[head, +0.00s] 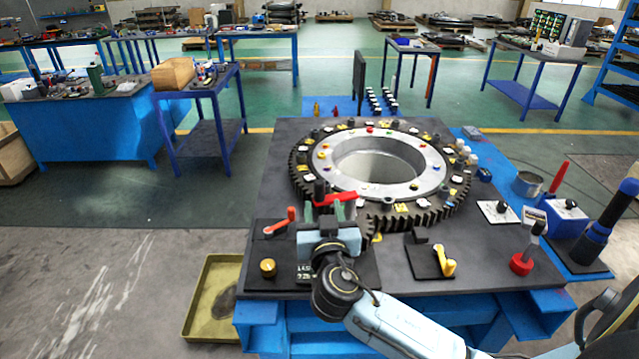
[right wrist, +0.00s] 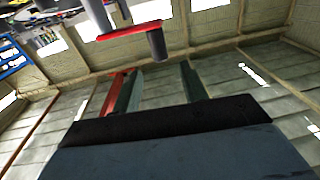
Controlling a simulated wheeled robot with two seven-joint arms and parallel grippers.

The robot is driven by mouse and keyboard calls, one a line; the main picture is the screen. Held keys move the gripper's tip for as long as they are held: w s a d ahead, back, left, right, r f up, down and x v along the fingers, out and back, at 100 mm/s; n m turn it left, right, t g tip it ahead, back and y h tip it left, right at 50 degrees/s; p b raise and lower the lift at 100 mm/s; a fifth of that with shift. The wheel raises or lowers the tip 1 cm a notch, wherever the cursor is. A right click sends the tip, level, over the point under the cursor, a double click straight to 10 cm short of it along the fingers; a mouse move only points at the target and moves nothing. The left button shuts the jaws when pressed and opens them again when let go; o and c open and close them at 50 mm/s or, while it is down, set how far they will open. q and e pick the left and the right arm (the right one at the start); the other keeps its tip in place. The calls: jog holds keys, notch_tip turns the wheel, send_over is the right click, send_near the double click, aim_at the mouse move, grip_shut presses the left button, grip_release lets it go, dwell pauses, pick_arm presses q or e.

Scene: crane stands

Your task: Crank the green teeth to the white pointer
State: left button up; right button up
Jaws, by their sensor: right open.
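The large dark toothed ring (head: 440,212) lies on the black table around a grey metal collar. I cannot make out its green teeth or the white pointer; my right arm covers part of the near rim. A red crank arm (head: 336,198) with a black upright knob (head: 320,188) stands at the near left of the ring. My right gripper (head: 339,211) is open just below and in front of the crank. In the right wrist view, the crank's red arm (right wrist: 130,32) and a dark cylinder (right wrist: 157,43) show beyond the open fingers (right wrist: 160,82), with nothing gripped.
A red-orange lever (head: 280,222) stands left of my gripper, with a brass knob (head: 268,267) nearer. A yellow lever (head: 446,262), a red-based lever (head: 522,262) and a black-blue post (head: 603,230) stand on the right. A yellow tray (head: 195,307) lies on the floor at left.

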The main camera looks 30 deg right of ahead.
aim_at(320, 190)
jog(key=p+x, duration=0.1)
jog(key=x, duration=0.7)
jog(key=shift+w+d, duration=0.2)
jog(key=shift+w, duration=0.15)
jog(key=shift+c, duration=0.4)
grip_shut()
